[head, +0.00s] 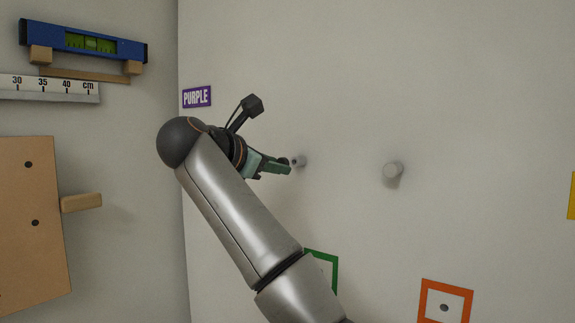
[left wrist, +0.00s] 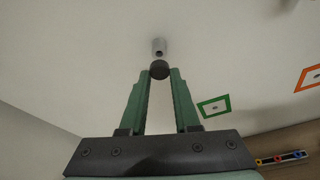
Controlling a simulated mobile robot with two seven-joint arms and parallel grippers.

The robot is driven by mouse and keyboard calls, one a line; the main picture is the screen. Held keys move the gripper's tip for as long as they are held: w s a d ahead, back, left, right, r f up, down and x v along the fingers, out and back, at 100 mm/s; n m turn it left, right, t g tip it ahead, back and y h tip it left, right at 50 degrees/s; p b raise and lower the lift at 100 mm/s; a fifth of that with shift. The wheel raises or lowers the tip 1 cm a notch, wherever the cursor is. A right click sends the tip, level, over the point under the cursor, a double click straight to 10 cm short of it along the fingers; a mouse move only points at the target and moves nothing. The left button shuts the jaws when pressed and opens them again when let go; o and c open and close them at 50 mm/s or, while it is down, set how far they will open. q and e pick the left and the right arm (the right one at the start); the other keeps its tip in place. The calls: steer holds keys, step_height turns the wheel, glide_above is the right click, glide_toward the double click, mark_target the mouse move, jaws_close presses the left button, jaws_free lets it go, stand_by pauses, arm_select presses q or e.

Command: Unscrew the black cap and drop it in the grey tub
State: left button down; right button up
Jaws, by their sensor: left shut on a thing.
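The black cap (left wrist: 159,69) is between the fingertips of my left gripper (left wrist: 160,76), which is shut on it. In the head view the left gripper (head: 290,168) is close to the wall, and the cap cannot be made out there. Just beyond the cap, a pale grey wall peg (left wrist: 159,46) shows a dark spot on its end; it also shows in the head view (head: 300,161). The cap looks apart from the peg, though the gap is hard to judge. The grey tub and my right gripper are in neither view.
A second pale peg (head: 393,170) sticks out to the right. A purple label (head: 197,97), green frame (head: 335,272) and orange frame (head: 445,302) are on the wall. Left are a blue level (head: 82,42), a ruler (head: 50,90) and a board (head: 28,195) beside a wooden peg (head: 82,203).

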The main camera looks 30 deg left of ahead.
arm_select(q)
steer(key=shift+s+a, duration=0.1)
steer(key=shift+s, duration=0.9)
steer(key=shift+s+b, duration=0.3)
steer(key=shift+v, duration=0.85)
steer(key=shift+f, duration=0.25)
stand_by(0.8)
